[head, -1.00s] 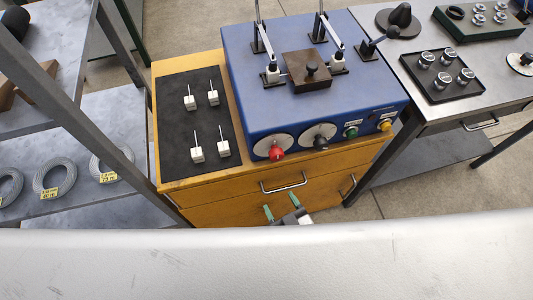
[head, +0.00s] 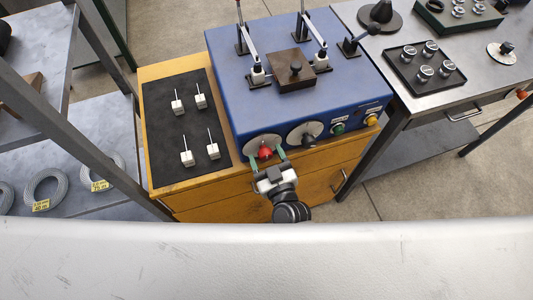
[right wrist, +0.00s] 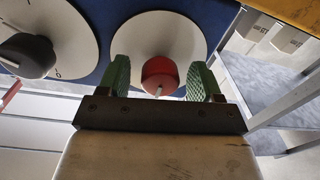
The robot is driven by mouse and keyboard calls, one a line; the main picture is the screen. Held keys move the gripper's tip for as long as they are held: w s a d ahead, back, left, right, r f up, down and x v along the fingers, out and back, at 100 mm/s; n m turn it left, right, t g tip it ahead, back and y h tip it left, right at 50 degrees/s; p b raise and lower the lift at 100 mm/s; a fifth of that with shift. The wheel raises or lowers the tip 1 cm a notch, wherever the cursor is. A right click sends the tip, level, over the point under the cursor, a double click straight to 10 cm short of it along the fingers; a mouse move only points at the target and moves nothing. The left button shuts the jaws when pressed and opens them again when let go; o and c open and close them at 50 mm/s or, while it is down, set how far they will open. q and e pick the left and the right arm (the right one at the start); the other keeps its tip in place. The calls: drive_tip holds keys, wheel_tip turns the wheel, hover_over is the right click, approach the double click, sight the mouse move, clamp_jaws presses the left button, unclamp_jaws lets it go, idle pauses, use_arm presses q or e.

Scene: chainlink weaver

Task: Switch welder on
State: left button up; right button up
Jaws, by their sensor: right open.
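The blue welder (head: 290,75) stands on a wooden cabinet. Its front has a red knob (head: 265,153) on a pale dial, a black knob (head: 308,140) on a second dial, a green button (head: 338,128) and a yellow button (head: 371,120). My right gripper (head: 265,158) is open at the red knob, with green fingertips on either side of it. In the right wrist view the red knob (right wrist: 160,74) lies between the two green fingers (right wrist: 160,80), with visible gaps on both sides. The black knob (right wrist: 27,55) is at the left there. My left gripper is not in view.
A black mat (head: 160,125) with several white blocks with pins lies left of the welder. A steel table (head: 440,85) with a black tray (head: 398,62) stands at the right. A shelf with wire coils (head: 45,189) is at the left. A pale surface crosses the foreground.

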drive_tip(key=shift+w, duration=0.1)
drive_tip(key=shift+c, duration=0.4)
drive_tip(key=c, duration=0.8)
drive_tip(key=shift+c, duration=0.2)
drive_tip(key=m+b, duration=0.1)
drive_tip(key=m, duration=0.5)
drive_tip(key=shift+a, duration=0.15)
drive_tip(key=m, duration=0.6)
drive_tip(key=shift+b, duration=0.4)
drive_tip(key=o, duration=0.9)
